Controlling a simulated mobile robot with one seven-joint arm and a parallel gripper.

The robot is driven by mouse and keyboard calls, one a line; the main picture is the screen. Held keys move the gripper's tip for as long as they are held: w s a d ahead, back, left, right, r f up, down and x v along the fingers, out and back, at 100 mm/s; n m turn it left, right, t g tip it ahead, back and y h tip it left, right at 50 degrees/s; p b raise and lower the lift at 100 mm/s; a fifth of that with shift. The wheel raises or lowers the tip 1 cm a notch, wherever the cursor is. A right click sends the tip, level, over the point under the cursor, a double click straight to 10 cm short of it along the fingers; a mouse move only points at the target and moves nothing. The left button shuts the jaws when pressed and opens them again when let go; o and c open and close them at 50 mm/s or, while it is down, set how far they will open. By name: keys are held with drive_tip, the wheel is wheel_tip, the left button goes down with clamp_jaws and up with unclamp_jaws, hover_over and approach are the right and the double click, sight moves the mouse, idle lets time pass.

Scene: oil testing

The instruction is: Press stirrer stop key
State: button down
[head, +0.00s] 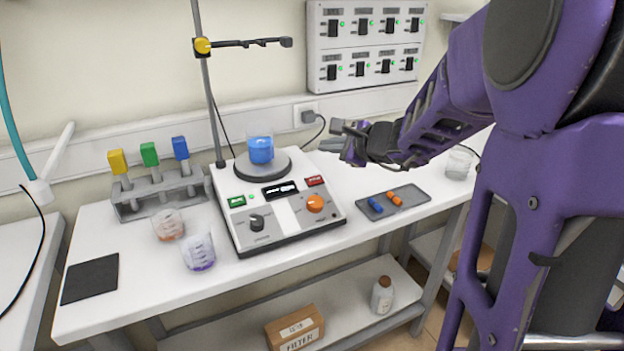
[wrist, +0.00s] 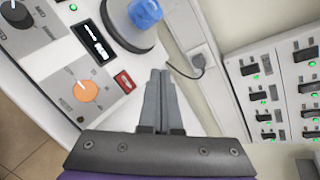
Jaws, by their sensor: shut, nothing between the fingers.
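The stirrer (head: 275,210) stands on the white bench, with a small lit display and a beaker of blue liquid (head: 261,149) on its round plate. Its red key (head: 315,181) is at the right of the panel, above the orange knob (head: 315,203); its green key (head: 237,201) is at the left. The red key also shows in the wrist view (wrist: 125,81), left of my fingers. My gripper (head: 345,140) is shut and empty. It appears above and right of the stirrer, apart from the red key. The writing on the keys is too small to read.
A clamp stand (head: 205,80) rises behind the stirrer. Right of it lies a grey tray (head: 412,201) with blue and orange pieces. At left are a tool rack (head: 160,198) and two beakers. A switch panel (head: 365,45) hangs on the wall behind.

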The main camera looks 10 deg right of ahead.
drive_tip(key=b, duration=0.5)
hover_over(315, 180)
drive_tip(key=s+d, duration=0.1)
drive_tip(key=s, duration=0.2)
wheel_tip(315, 180, down, 7)
drive_tip(key=shift+w+d+r, duration=0.1)
drive_tip(key=shift+d, duration=0.05)
drive_tip(key=shift+w+f+b, duration=0.35)
drive_tip(key=shift+f+b, duration=0.25)
drive_tip(key=shift+f, duration=0.15)
drive_tip(key=shift+f, duration=0.1)
idle(0.8)
drive_tip(key=shift+w+f, duration=0.15)
drive_tip(key=shift+f, duration=0.15)
drive_tip(key=shift+w+f, duration=0.15)
drive_tip(key=shift+f, duration=0.25)
idle(0.5)
drive_tip(key=shift+r, duration=0.1)
drive_tip(key=shift+s+r+p, duration=0.3)
drive_tip(key=shift+r+p, duration=0.1)
drive_tip(key=shift+r, duration=0.3)
